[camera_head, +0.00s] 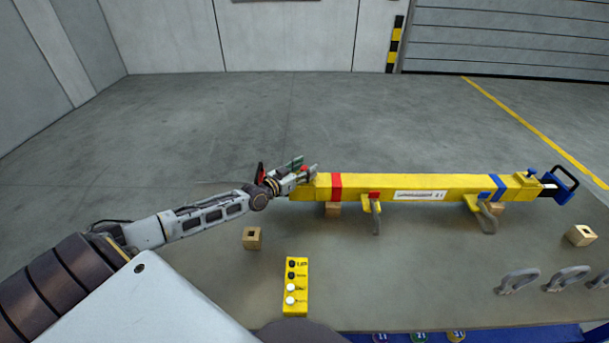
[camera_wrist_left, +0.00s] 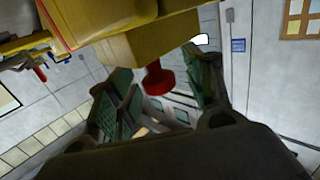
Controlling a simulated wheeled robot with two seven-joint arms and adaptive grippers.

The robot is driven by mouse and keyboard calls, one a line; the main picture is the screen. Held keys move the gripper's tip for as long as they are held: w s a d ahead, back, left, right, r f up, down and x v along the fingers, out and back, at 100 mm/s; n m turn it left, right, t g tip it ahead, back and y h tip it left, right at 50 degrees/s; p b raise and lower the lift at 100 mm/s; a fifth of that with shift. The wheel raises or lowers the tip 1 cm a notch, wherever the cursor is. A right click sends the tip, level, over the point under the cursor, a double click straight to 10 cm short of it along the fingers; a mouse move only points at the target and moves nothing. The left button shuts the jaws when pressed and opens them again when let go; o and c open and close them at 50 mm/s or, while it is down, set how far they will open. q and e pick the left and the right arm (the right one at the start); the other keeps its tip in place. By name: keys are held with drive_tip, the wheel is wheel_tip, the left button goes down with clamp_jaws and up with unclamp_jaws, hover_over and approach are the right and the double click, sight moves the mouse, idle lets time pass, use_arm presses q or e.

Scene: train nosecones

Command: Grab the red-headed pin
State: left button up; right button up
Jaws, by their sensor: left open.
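The red-headed pin (camera_wrist_left: 157,80) sticks out of the end part of the yellow beam (camera_wrist_left: 130,40) in the left wrist view. In the head view its red head (camera_head: 304,169) shows small at the beam's left end, partly hidden by my gripper. The long yellow beam (camera_head: 370,187) lies across the table with a red band near its left end. My left gripper (camera_head: 306,167) is open at that end. In the left wrist view its green-padded fingers (camera_wrist_left: 157,72) stand on either side of the pin head, with gaps visible. My right gripper is not in view.
Wooden blocks (camera_head: 252,238) stand on the grey table (camera_head: 400,265). A yellow box with several buttons (camera_head: 295,287) lies near the front. Grey shackles (camera_head: 518,281) lie at the right. Two hooks (camera_head: 375,217) hang along the beam. A blue handle (camera_head: 562,185) ends it.

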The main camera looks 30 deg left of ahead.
use_arm(q)
drive_tip(key=c, duration=1.1)
drive_tip(key=shift+r, duration=0.2)
drive_tip(key=shift+r+p, duration=0.85)
drive_tip(key=shift+r, duration=4)
